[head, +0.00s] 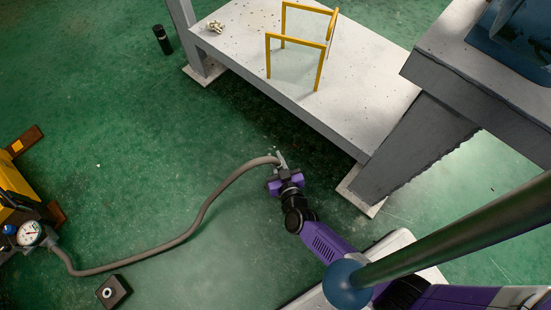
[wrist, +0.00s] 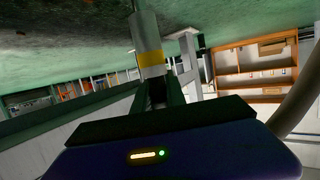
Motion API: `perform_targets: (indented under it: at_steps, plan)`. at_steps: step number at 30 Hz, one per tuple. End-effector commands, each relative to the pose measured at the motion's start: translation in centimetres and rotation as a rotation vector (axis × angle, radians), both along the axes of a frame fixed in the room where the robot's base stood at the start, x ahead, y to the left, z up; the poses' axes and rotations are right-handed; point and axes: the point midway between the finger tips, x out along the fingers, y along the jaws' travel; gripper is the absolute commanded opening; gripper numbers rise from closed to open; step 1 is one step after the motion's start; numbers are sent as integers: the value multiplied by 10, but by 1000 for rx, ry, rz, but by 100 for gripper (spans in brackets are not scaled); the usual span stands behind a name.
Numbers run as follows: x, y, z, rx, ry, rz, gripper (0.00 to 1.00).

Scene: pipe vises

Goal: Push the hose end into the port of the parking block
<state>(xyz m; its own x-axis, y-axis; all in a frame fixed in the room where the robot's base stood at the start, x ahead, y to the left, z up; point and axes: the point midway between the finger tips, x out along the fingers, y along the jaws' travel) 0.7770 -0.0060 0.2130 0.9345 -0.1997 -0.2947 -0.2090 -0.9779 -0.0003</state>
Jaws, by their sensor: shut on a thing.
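A grey hose (head: 185,235) runs across the green floor from a pressure gauge (head: 30,233) and curves up to my gripper (head: 281,168). My gripper is shut on the hose end (head: 282,157), a pale metal fitting. In the wrist view the hose end (wrist: 147,32) is a grey cylinder with a yellow band, held between the dark fingers (wrist: 160,95). The parking block (head: 117,287) is a small dark block at the lower left, with a pale ring around its port (head: 107,292). The hose end is well apart from the block, up and to the right of it.
A grey workbench (head: 365,80) with yellow rails (head: 297,40) stands beyond my gripper; its leg (head: 415,150) is to the right. A yellow machine (head: 12,195) stands at the left edge. A dark cylinder (head: 162,40) stands at the back. The middle floor is open except for the hose.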

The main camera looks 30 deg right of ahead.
Motion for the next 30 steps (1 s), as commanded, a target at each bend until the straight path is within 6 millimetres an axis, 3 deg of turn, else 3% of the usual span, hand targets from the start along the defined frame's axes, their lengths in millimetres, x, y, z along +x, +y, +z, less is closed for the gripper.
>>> perform_targets:
  at_steps: [9,30]
  plan:
    - [-1,0,3,-1,0,-3,0]
    - [-1,0,-55,-1,1,-1,0]
